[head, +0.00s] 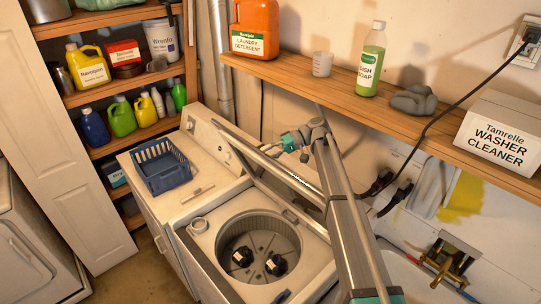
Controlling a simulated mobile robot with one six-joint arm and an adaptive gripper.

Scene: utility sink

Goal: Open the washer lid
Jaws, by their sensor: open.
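The white top-load washer (184,246) stands at the centre, its round drum (262,222) uncovered. Its lid (290,180) is raised and tilted up behind the opening, seen nearly edge-on. Two dark objects (276,265) lie inside the drum. My gripper (276,148) is open, behind and above the raised lid near its upper edge. Its fingertips are small and partly hidden, and I cannot tell whether they touch the lid. My arm crosses in front of the lid's right side and hides part of it.
A blue basket (160,165) sits on the neighbouring machine at left. The wooden wall shelf (300,78) above holds an orange detergent jug (255,28), green dish soap (370,62) and a washer cleaner box (500,132). A black cord (425,135) hangs at right above the brass faucet (455,262).

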